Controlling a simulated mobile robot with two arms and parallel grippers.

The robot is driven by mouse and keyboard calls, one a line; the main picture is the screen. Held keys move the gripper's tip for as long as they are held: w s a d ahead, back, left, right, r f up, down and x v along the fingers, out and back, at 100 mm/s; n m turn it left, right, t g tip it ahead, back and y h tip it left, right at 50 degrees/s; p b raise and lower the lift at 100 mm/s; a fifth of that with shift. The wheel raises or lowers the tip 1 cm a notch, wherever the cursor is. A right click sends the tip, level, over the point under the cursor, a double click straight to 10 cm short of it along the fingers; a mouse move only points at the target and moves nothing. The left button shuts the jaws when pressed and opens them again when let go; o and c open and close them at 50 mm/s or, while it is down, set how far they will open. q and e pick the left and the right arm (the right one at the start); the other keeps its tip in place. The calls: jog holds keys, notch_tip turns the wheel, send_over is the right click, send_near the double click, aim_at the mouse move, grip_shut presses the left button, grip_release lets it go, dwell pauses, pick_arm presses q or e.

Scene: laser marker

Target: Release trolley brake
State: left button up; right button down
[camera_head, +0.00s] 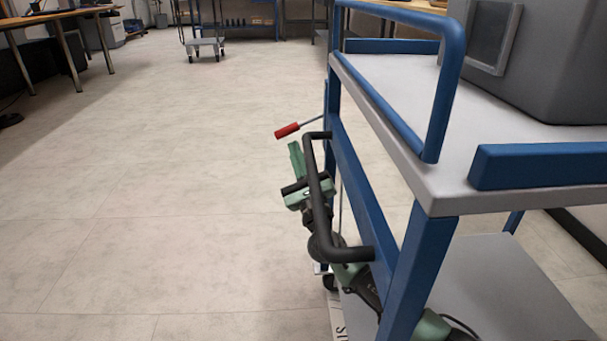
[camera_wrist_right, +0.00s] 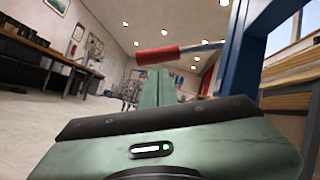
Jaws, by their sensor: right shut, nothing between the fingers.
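The trolley has a blue frame (camera_head: 353,180) and grey shelves, and fills the right of the head view. Its brake lever, a thin rod with a red handle (camera_head: 287,131), sticks out to the left from the frame. The red handle (camera_wrist_right: 158,54) also shows in the wrist view, lying nearly level. My right gripper (camera_head: 296,150) is green, shut and empty, with its fingers pointing up just below the red handle. In the wrist view its fingers (camera_wrist_right: 156,88) end right under the handle; I cannot tell whether they touch it. My left gripper is not in view.
The trolley's black push bar (camera_head: 320,190) stands in front of my right arm and partly hides it. A large grey case (camera_head: 550,60) sits on the top shelf. The floor (camera_head: 150,190) to the left is clear. A small cart (camera_head: 205,45) and tables stand farther back.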

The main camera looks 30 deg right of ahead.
jog(key=shift+w+a+r, duration=0.15)
jog(key=shift+w+r, duration=0.05)
jog(key=shift+r, duration=0.35)
jog(key=shift+a, duration=0.1)
